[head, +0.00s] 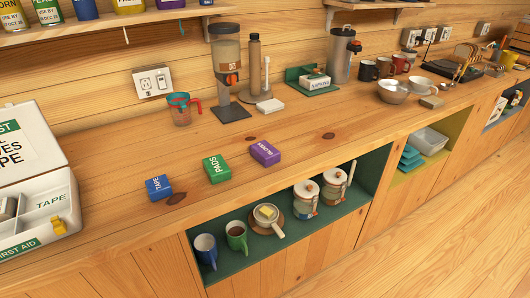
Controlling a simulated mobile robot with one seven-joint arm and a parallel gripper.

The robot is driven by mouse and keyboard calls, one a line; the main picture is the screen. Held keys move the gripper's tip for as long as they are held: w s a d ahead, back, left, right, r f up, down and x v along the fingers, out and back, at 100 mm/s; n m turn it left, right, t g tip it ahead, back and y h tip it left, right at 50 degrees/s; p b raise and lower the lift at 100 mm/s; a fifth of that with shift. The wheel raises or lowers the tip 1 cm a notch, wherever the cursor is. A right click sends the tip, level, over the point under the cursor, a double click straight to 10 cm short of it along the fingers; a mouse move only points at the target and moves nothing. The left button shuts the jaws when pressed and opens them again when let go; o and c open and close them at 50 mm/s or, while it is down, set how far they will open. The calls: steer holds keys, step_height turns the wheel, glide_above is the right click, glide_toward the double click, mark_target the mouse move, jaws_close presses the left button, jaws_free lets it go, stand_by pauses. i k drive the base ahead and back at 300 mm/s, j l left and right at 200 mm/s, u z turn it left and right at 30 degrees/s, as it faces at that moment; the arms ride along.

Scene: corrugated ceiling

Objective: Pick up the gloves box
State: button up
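Three small boxes stand apart in a row on the wooden counter. The purple box (265,153) is at the right of the row, and its white lettering is too small to read surely. The green box (216,168) reads PADS. The blue box (158,187) at the left reads TAPE. I cannot tell for sure from the lettering which box is the gloves box. An open white first aid case (50,195) sits at the far left, with TAPE lettering inside. My gripper is not in view.
Bowls and mugs (392,91) stand further right. Open shelves under the counter (330,138) hold mugs, a pan and jars. Counter around the boxes is clear.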

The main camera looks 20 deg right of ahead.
mark_target(267, 155)
steer(key=j+z, duration=0.45)
steer(key=j, duration=0.15)
steer(key=j+z, duration=0.4)
steer(key=j, duration=0.2)
steer(key=j+z, duration=0.2)
steer(key=i, duration=0.9)
